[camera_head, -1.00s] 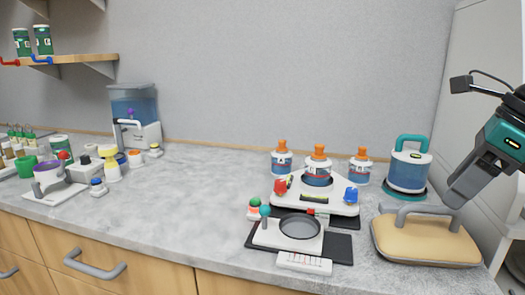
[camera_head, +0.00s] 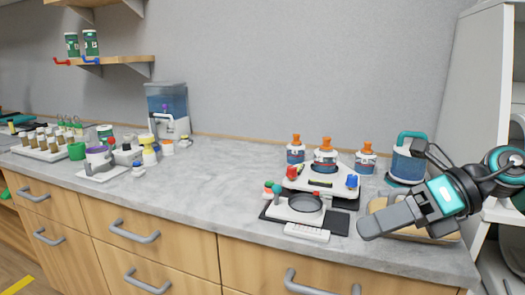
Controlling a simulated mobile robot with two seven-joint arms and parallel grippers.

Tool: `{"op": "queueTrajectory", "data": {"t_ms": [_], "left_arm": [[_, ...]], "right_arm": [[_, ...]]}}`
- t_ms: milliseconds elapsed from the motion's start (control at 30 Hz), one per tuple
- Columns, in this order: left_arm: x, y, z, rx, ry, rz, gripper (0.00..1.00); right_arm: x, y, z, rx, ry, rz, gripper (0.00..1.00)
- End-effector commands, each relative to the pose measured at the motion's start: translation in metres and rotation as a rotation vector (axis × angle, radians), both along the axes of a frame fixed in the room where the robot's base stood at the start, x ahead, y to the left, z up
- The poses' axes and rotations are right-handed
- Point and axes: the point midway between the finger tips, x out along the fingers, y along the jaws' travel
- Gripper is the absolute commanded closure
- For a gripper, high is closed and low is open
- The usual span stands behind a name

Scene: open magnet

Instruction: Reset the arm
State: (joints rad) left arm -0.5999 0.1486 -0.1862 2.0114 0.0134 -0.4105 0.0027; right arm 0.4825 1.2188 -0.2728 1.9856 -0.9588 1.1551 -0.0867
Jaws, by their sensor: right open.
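My right gripper (camera_head: 364,224) comes in from the right edge of the head view. Its grey fingers point left, in front of the counter's right end, and hold nothing that I can see. Behind it, a tan board with a grey handle (camera_head: 446,238) is mostly hidden. A white stirrer-like device with a round dark plate (camera_head: 305,203) stands on a black mat just left of the fingers. My left gripper does not show.
The grey counter (camera_head: 215,190) is clear in the middle. Three orange-capped bottles (camera_head: 325,158) and a teal-handled jug (camera_head: 407,165) stand at the right. A water dispenser (camera_head: 167,105), tube racks (camera_head: 42,150) and small lab items stand left. Drawer handles (camera_head: 135,231) stick out below.

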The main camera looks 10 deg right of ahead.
Motion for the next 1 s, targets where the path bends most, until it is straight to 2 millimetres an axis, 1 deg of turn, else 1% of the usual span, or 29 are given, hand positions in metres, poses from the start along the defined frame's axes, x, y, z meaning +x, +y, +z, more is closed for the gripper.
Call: {"op": "queueTrajectory", "data": {"t_ms": [33, 67, 100, 167, 200, 267, 300, 367, 400, 467, 500, 567, 600, 667, 700, 800, 833, 900, 1000], "left_arm": [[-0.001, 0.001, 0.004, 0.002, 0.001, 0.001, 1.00], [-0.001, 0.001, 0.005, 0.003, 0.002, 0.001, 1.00], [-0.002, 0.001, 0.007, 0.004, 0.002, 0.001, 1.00], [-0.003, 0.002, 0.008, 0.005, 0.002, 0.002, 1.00], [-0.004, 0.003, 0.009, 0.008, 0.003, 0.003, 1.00], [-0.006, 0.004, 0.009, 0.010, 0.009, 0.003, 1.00], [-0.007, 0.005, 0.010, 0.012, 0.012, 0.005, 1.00], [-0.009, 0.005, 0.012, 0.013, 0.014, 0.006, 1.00], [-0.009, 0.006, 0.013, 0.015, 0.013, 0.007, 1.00], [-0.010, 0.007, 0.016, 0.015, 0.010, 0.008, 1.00], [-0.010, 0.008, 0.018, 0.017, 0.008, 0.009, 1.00], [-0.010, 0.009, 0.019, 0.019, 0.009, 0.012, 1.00], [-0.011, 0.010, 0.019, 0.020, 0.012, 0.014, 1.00], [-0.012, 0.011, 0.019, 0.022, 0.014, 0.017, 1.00], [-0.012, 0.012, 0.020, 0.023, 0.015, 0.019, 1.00], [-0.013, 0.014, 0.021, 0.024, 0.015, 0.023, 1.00], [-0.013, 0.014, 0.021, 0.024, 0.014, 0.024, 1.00], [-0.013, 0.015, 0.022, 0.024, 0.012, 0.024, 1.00], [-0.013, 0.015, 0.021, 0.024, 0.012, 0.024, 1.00]], "right_arm": [[0.003, 0.021, -0.003, 0.158, 0.066, -0.019, 0.44], [0.005, 0.031, -0.004, 0.254, 0.105, -0.043, 0.44], [0.010, 0.042, -0.005, 0.386, 0.163, -0.085, 0.44], [0.018, 0.053, -0.009, 0.579, 0.264, -0.167, 0.44], [0.025, 0.057, -0.015, 0.703, 0.340, -0.235, 0.44], [0.034, 0.058, -0.027, 0.880, 0.461, -0.353, 0.44], [0.040, 0.056, -0.040, 0.990, 0.546, -0.442, 0.44], [0.046, 0.050, -0.065, 1.141, 0.683, -0.592, 0.44], [0.048, 0.045, -0.086, 1.232, 0.778, -0.700, 0.44], [0.044, 0.038, -0.124, 1.356, 0.931, -0.876, 0.44], [0.037, 0.033, -0.153, 1.426, 1.035, -1.003, 0.44], [0.021, 0.030, -0.195, 1.509, 1.184, -1.187, 0.44], [0.007, 0.029, -0.221, 1.546, 1.273, -1.299, 0.44], [-0.015, 0.031, -0.253, 1.586, 1.391, -1.447, 0.44], [-0.030, 0.033, -0.272, 1.602, 1.461, -1.533, 0.44], [-0.061, 0.039, -0.305, 1.622, 1.596, -1.701, 0.44], [-0.069, 0.041, -0.312, 1.624, 1.626, -1.739, 0.44], [-0.082, 0.045, -0.323, 1.625, 1.676, -1.800, 0.44], [-0.091, 0.047, -0.330, 1.624, 1.710, -1.842, 0.44]]}}
